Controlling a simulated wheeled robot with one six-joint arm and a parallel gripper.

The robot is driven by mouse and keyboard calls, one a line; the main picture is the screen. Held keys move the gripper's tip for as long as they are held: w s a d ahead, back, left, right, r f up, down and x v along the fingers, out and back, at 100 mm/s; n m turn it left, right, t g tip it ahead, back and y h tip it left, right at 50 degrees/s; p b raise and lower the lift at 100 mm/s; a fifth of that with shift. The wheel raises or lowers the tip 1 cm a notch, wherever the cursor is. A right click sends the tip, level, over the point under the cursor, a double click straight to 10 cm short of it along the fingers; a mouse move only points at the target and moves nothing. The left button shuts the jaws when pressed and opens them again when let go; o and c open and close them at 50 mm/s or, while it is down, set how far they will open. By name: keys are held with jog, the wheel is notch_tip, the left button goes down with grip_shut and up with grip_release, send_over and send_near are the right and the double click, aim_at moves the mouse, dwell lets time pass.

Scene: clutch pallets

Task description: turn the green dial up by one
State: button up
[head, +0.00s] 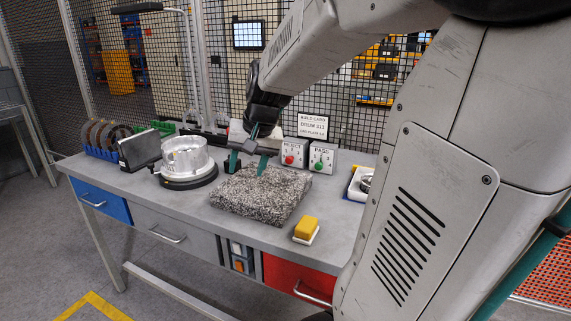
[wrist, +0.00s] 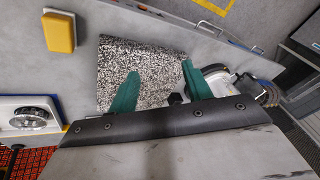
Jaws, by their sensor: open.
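The green dial (head: 319,166) is a small knob on the front of a grey box (head: 329,156) marked PASS, at the back of the bench in the head view. A digit above the knob is too small to read surely. My gripper (head: 249,164) is open and empty, with its green fingers pointing down over a speckled grey slab (head: 255,207), left of the dial box and apart from it. In the wrist view my gripper's fingers (wrist: 160,85) stand apart above the slab (wrist: 125,60). The dial does not show in the wrist view.
A similar box with a red knob (head: 289,159) stands just left of the green dial's box. A card (head: 313,126) stands behind. A silver drum (head: 186,158) sits at left, a yellow block (head: 306,229) at the front, and a white tray (head: 358,184) at right, partly hidden by my arm.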

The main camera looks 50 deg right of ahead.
jog(key=w+d+f+m+h, duration=0.1)
jog(key=w+d+m, duration=0.1)
jog(key=d, duration=0.5)
jog(key=w+d+f+m, duration=0.2)
jog(key=d, duration=0.5)
jog(key=m+t+h, duration=0.1)
jog(key=m+h, duration=0.2)
jog(key=m, duration=0.3)
send_near(319, 165)
jog(key=f, duration=0.1)
jog(key=x, duration=0.7)
jog(key=shift+w+d+r, duration=0.1)
jog(key=shift+d, duration=0.05)
jog(key=shift+w+d+f, duration=0.25)
jog(key=shift+w+f, duration=0.05)
jog(key=shift+f, duration=0.2)
jog(key=c, duration=0.9)
